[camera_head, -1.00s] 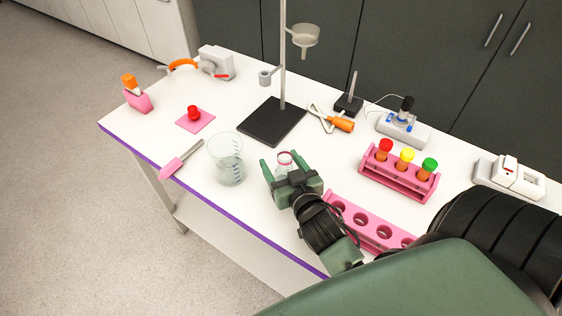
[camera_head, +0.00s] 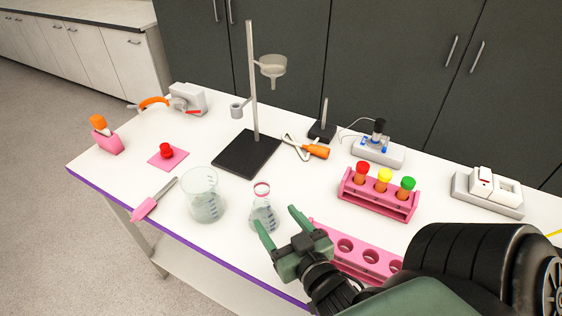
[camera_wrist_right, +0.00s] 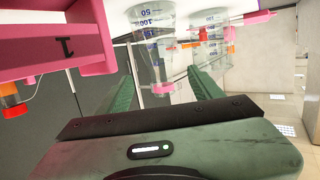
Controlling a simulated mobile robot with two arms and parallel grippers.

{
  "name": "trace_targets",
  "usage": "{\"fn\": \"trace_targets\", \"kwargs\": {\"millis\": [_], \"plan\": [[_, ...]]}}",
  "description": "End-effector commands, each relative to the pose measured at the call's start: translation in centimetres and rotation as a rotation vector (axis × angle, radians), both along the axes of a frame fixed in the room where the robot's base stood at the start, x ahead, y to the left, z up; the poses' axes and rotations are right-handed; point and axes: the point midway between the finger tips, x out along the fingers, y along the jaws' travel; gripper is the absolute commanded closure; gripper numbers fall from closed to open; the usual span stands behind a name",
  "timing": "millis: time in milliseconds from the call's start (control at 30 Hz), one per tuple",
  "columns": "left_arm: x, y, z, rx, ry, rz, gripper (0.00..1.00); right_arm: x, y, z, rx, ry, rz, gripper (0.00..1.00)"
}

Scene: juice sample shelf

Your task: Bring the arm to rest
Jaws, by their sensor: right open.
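My right gripper (camera_head: 280,226) is open and empty over the front of the white table. Its two green fingers point away from me in the head view. In the right wrist view, the flask (camera_wrist_right: 152,50) shows upside down, beyond the gap between the fingers (camera_wrist_right: 163,85). My left gripper is in neither view.
An empty pink rack (camera_head: 350,262) is close by the right gripper, partly hidden by it. A glass beaker (camera_head: 203,197) stands left of the flask. Behind are a pink rack with capped tubes (camera_head: 378,203) and a ring stand (camera_head: 246,155). The table's front edge is purple.

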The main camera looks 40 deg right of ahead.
Motion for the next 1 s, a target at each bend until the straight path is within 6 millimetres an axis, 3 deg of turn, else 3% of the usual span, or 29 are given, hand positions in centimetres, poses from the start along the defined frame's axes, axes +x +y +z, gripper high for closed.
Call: {"fn": "trace_targets", "kwargs": {"millis": [200, 767, 1000], "plan": [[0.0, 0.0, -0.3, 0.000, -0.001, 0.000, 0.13, -1.0, 0.2, 0.3, -0.001, 0.000, 0.000, 0.34], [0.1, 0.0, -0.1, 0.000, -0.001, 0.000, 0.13, -1.0, 0.2, 0.4, -0.001, -0.001, 0.000, 0.34], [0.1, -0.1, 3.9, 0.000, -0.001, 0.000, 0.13, -1.0, 0.2, 4.5, -0.001, -0.001, 0.000, 0.34]]}}
